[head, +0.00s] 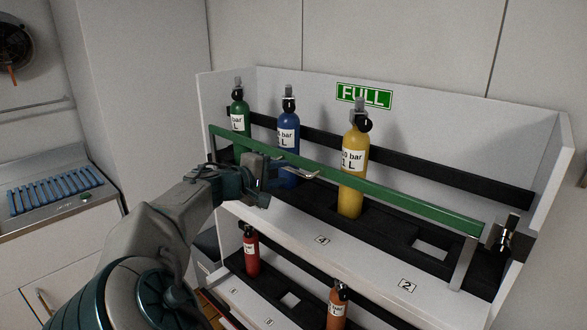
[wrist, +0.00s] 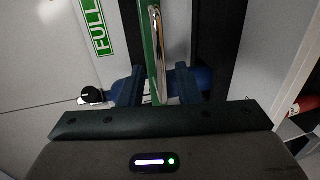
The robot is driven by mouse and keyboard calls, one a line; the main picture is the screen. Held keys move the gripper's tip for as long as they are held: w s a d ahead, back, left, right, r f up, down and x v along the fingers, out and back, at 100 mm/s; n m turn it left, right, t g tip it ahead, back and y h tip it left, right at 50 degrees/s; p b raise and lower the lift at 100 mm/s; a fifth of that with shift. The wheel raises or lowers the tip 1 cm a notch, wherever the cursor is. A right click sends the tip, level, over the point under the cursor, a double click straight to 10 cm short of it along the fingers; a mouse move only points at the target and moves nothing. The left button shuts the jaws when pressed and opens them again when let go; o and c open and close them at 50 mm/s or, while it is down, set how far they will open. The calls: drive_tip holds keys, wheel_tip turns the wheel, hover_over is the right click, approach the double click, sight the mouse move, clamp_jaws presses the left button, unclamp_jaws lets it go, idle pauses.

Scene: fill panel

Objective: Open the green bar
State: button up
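The green bar (head: 400,198) runs across the front of the upper shelf of a white rack. It is in its closed position across the shelf. A silver handle (head: 306,172) sits on its left half. In the wrist view the green bar (wrist: 147,45) and the handle (wrist: 157,50) lie between my finger tips. My gripper (head: 275,170) is at the bar, just left of the handle in the head view. In the wrist view my gripper (wrist: 158,88) is open, its fingers apart on either side of bar and handle. Contact is not clear.
Green (head: 239,115), blue (head: 288,132) and yellow (head: 353,165) bottles stand behind the bar. Red (head: 251,252) and orange (head: 336,308) bottles stand on the lower shelf. A dark metal latch (head: 504,233) is at the bar's right end. Space in front of the rack's right half looks free.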

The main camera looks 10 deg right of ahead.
sight(291, 171)
drive_tip(key=shift+p+x, duration=0.3)
drive_tip(key=shift+x, duration=2.4)
drive_tip(key=shift+c, duration=0.2)
clamp_jaws()
